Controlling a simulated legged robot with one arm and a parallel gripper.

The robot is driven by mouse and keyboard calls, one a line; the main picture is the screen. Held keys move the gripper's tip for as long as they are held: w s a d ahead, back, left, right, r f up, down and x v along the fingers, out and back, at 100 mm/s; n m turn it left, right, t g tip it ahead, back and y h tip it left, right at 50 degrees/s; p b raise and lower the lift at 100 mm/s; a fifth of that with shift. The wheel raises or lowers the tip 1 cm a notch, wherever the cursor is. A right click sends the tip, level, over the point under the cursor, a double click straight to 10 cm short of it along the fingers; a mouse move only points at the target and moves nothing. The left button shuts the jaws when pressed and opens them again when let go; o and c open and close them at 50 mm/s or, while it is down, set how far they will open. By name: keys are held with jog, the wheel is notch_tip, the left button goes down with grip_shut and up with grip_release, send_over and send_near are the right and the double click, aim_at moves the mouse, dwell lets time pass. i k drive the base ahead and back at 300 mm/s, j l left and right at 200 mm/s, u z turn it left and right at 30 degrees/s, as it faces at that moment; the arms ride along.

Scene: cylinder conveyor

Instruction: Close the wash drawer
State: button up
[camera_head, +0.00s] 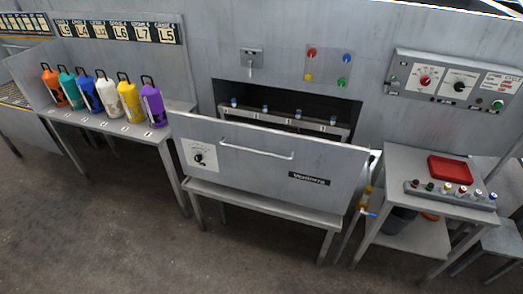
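The wash drawer (270,162) stands pulled out from a dark opening (290,102) in the grey wall. Its wide grey front has a light bar handle (257,149) near the top middle, a dial on a white plate at the left and a black name label at the right. Behind the front, a rack (300,124) with several small blue-topped pieces shows inside the opening. The drawer front is above a low metal table (262,205). My gripper is not in view.
Several coloured cylinders with black handles stand on a shelf (70,117) at the left. A side table (408,162) with a red tray (450,169) and a button box (450,194) stands close on the right. The floor (110,225) at the front left is clear.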

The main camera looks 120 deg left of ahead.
aim_at(320, 172)
jog(key=u, duration=4.1)
jog(key=i+l+u, duration=0.65)
jog(key=u, duration=0.2)
jog(key=i+l, duration=0.15)
jog(key=l, duration=0.15)
jog(key=i+l, duration=0.15)
jog(key=l, duration=0.2)
jog(key=i+l, duration=0.15)
jog(key=l, duration=0.15)
jog(key=i+l, duration=0.15)
jog(key=l, duration=0.2)
jog(key=i+l+u, duration=0.1)
jog(key=l, duration=0.2)
